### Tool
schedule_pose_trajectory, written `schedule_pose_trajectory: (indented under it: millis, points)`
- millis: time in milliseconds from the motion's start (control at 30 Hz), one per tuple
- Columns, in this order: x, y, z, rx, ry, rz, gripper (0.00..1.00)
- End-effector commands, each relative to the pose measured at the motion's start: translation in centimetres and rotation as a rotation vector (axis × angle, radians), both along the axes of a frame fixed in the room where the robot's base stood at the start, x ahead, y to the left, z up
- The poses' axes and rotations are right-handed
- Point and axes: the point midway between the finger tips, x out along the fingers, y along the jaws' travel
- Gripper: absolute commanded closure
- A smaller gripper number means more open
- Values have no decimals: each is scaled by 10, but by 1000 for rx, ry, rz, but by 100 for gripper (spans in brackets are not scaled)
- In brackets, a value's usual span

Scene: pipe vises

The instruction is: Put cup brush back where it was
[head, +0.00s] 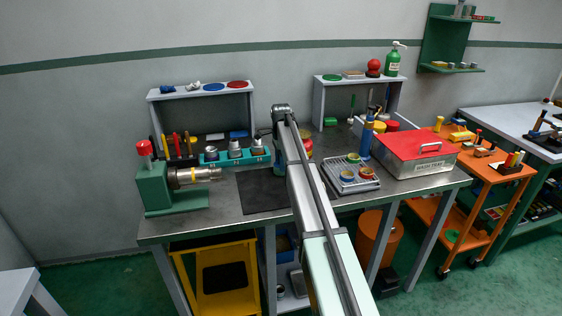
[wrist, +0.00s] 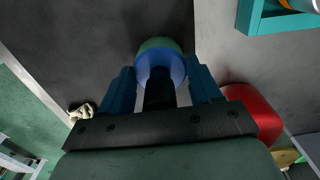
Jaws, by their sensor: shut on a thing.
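In the wrist view, the two blue fingers of my gripper (wrist: 160,84) are shut on a round blue piece with a green end, which I take to be the cup brush (wrist: 160,62). A dark stem-like part shows between the fingers. The dark mat (wrist: 80,40) lies beyond it; I cannot tell how high the piece hangs.
A green vise (head: 165,188) stands at the bench's left. Right of my arm are a grey tray (head: 344,186) with small cups, a blue bottle (head: 366,140) and a red-lidded metal box (head: 418,165). A red round thing (wrist: 252,112) is close beside my gripper. The mat (head: 255,195) is bare.

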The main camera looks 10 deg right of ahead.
Motion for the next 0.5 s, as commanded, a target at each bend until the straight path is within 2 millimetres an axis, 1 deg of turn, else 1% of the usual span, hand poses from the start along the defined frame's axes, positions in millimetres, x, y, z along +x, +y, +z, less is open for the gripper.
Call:
schedule_pose_trajectory:
  millis: [300, 333, 500]
  points:
    - [0, 0, -2, 0, 0, 0, 64]
    - [0, 0, -2, 0, 0, 0, 36]
    - [0, 0, -2, 0, 0, 0, 20]
